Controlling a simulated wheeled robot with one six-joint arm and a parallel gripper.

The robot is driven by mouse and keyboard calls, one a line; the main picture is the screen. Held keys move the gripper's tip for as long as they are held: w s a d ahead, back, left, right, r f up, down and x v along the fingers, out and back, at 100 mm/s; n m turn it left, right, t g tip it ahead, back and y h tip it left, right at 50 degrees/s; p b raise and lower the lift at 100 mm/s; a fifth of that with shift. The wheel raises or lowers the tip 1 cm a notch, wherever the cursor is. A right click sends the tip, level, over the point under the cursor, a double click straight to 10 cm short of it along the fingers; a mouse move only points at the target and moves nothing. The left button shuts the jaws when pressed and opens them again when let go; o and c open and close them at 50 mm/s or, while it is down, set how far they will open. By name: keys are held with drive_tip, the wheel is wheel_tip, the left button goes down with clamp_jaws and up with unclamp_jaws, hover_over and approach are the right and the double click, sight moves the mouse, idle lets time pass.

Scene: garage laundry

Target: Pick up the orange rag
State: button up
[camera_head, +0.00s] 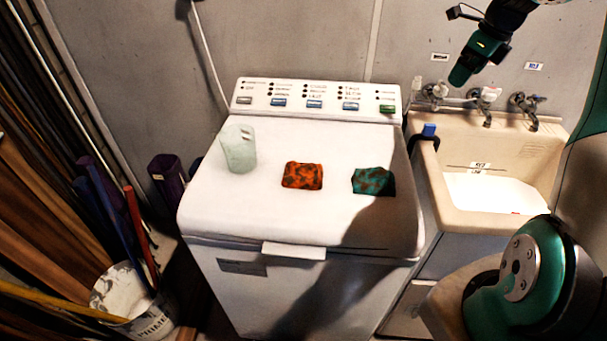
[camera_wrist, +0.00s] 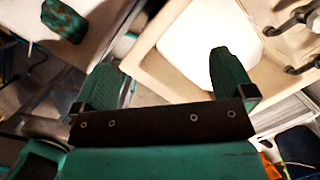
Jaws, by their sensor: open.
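The orange rag (camera_head: 302,176), with dark blotches, lies bunched on the middle of the white washer lid (camera_head: 270,222). A green rag (camera_head: 373,181) lies to its right on the same lid, and it also shows at the top left of the wrist view (camera_wrist: 64,20). My gripper (camera_wrist: 170,75) is open and empty, its two green fingers apart above the sink area. In the head view my gripper (camera_head: 464,78) is at the upper right, in front of the wall and well away from the orange rag. The orange rag does not show clearly in the wrist view.
A pale translucent cup (camera_head: 239,149) stands on the lid left of the orange rag. The washer's control panel (camera_head: 318,97) rises behind. A beige sink (camera_head: 459,206) with taps (camera_head: 484,97) stands at the right. A white bucket (camera_head: 135,299) and leaning boards crowd the left.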

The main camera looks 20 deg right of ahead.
drive_tip(key=w+a+f+n+y+b, duration=0.1)
drive_tip(key=w+a+n, duration=0.1)
drive_tip(key=a, duration=0.6)
drive_tip(key=w+a+f+n+b, duration=0.1)
drive_tip(key=w+a+f+n, duration=0.1)
drive_tip(key=a, duration=0.5)
drive_tip(key=n+y+b, duration=0.2)
drive_tip(key=n+b, duration=0.1)
drive_tip(key=n, duration=0.1)
approach(306, 163)
drive_tip(key=shift+g, duration=0.3)
drive_tip(key=x, duration=0.3)
drive_tip(key=w+p+x, duration=0.1)
drive_tip(key=x, duration=0.1)
drive_tip(key=shift+w+a+f+p, duration=0.1)
drive_tip(key=shift+a+f+p, duration=0.15)
drive_tip(key=shift+p, duration=0.05)
drive_tip(key=shift+s+p+x, duration=0.2)
drive_tip(key=shift+p+x, duration=0.15)
drive_tip(key=shift+x, duration=1.25)
drive_tip(key=shift+s+p+x, duration=0.15)
drive_tip(key=shift+p+x, duration=0.2)
drive_tip(key=shift+x, duration=1.25)
drive_tip(key=shift+d+f, duration=0.1)
drive_tip(key=shift+d, duration=0.05)
drive_tip(key=shift+c, duration=0.2)
drive_tip(key=c, duration=0.8)
